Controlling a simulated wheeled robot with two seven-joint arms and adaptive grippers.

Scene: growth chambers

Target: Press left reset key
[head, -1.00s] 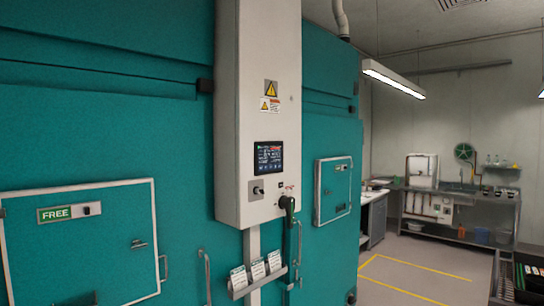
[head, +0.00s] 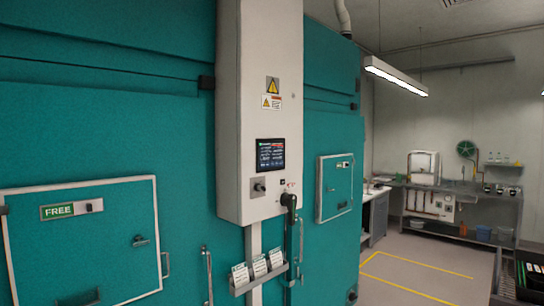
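A white control cabinet (head: 259,60) hangs between two teal chamber fronts in the head view. On it are a dark touch screen (head: 270,155), a grey plate with a black knob (head: 259,187) below the screen's left side, and a small dark button (head: 283,183) to the right. No label reading "reset" is legible, so I cannot tell which control is the left reset key. Neither gripper can be made out.
A rack of white cards (head: 259,269) hangs below. A right hatch (head: 335,188) is shut. Open floor with yellow lines (head: 405,285) lies at the right, before a workbench (head: 455,195).

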